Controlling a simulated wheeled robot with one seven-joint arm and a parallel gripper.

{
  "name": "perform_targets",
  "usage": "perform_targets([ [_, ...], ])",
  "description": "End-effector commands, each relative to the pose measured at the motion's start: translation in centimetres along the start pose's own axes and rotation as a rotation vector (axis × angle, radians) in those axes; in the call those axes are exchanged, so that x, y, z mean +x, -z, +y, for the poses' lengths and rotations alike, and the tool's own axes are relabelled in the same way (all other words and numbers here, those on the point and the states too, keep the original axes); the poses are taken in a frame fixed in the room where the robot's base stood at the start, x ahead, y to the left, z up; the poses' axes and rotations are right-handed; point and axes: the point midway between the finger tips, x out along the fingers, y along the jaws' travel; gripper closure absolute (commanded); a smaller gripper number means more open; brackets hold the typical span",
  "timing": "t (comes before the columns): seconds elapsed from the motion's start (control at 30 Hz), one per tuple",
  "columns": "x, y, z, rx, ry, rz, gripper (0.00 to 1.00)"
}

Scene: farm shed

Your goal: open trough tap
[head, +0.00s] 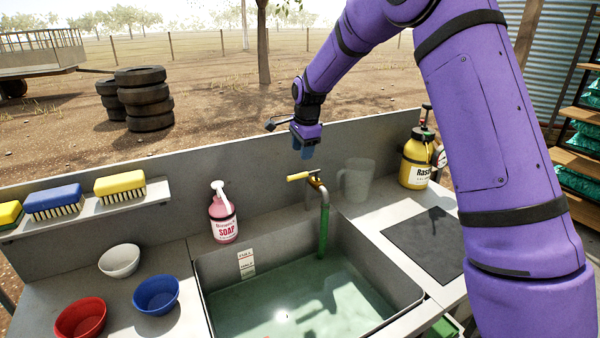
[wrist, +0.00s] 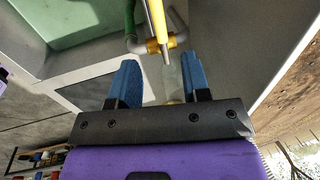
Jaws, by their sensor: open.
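The trough tap (head: 320,190) stands at the back edge of the sink, with a grey curved spout ending in a green tip and a yellow lever handle (head: 298,176) pointing left. In the wrist view the yellow handle (wrist: 156,20) runs up from the brass tap body (wrist: 158,46), just beyond the fingertips. My gripper (head: 304,152) is above the tap handle, apart from it, pointing down. In the wrist view its two blue fingers (wrist: 162,80) are spread open with nothing held between them. The sink trough (head: 405,290) holds greenish water.
A clear jug (head: 356,180) stands close right of the tap. A pink soap bottle (head: 223,212) stands left of it. A yellow sprayer (head: 417,160) and a dark mat (head: 428,243) are at right. Bowls (head: 156,295) and brushes (head: 120,186) are at left. The backsplash (head: 270,164) rises behind.

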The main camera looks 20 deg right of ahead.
Motion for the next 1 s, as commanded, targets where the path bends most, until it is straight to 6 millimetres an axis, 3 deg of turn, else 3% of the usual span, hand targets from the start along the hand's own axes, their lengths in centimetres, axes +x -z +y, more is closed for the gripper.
perform_targets([
  [0.2, 4.1, 0.1, 0.1, -0.001, -0.004, 0.0, 0.57],
  [0.43, 7.4, 0.0, 0.1, -0.002, -0.003, 0.0, 0.57],
  [0.63, 8.7, 0.0, 0.1, -0.002, -0.001, 0.001, 0.57],
  [0.93, 8.8, 0.0, 0.1, -0.002, -0.001, 0.0, 0.57],
  [1.0, 8.8, 0.0, 0.1, -0.002, -0.001, 0.0, 0.73],
])
